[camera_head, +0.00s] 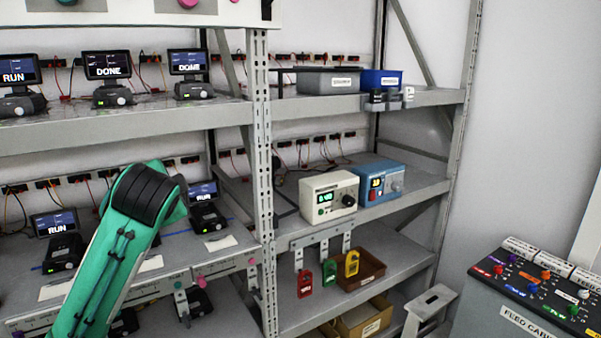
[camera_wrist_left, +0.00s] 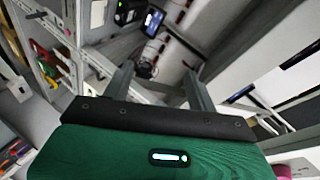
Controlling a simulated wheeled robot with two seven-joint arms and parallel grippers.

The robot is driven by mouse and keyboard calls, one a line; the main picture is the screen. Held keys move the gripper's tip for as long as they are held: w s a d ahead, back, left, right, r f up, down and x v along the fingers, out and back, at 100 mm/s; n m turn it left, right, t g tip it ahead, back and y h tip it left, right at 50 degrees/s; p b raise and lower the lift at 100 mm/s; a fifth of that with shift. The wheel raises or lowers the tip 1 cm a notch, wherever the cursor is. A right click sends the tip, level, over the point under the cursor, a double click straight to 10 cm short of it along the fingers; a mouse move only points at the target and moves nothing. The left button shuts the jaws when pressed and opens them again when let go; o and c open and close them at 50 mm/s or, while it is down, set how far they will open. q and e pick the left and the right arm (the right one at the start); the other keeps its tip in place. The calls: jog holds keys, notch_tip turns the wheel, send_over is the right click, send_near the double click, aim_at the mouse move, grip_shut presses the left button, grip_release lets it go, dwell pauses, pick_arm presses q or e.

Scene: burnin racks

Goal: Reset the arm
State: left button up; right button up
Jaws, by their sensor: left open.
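My left arm (camera_head: 118,240), green with a black joint, rises from the bottom left in the head view, in front of the lower rack shelves. Its gripper is hidden in that view. In the left wrist view my left gripper (camera_wrist_left: 158,87) shows two grey fingers standing apart with nothing between them. A small device with a lit screen (camera_wrist_left: 153,22) lies beyond the fingertips. My right gripper is in neither view.
Metal racks hold units with RUN and DONE screens (camera_head: 107,65). A white instrument (camera_head: 329,196) and a blue one (camera_head: 378,183) share a right-hand shelf. Red, green and yellow tags (camera_head: 305,284) hang below. A dark cart (camera_head: 520,300) with coloured knobs stands at right.

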pick_arm(q)
jog(key=s+d+f+n+g+h, duration=0.1)
jog(key=s+f, duration=0.3)
jog(key=f, duration=0.6)
jog(key=s+d+f+n+g+h, duration=0.15)
jog(key=s+f, duration=0.25)
jog(key=f, duration=0.6)
jog(key=s+d+f+g, duration=0.15)
jog(key=s+f, duration=0.25)
jog(key=f, duration=0.5)
jog(key=s+f+n+g+h, duration=0.1)
jog(key=s+f+n+g, duration=0.1)
jog(key=s+f, duration=0.55)
jog(key=s+f+n+g, duration=0.2)
jog(key=s+f, duration=0.2)
jog(key=s, duration=0.7)
jog(key=s+f+n+g+h, duration=0.1)
jog(key=s+f+n+g, duration=0.1)
jog(key=s+f, duration=0.6)
notch_tip(320, 180, down, 27)
jog(key=s, duration=0.1)
jog(key=s+a+f+g, duration=0.1)
jog(key=s+a+f, duration=0.1)
jog(key=s+f, duration=0.8)
jog(key=s+a+f+g, duration=0.1)
jog(key=s+f, duration=0.9)
jog(key=f, duration=0.1)
jog(key=shift+a+y, duration=0.35)
jog(key=shift+a, duration=0.05)
jog(key=shift+m, duration=0.25)
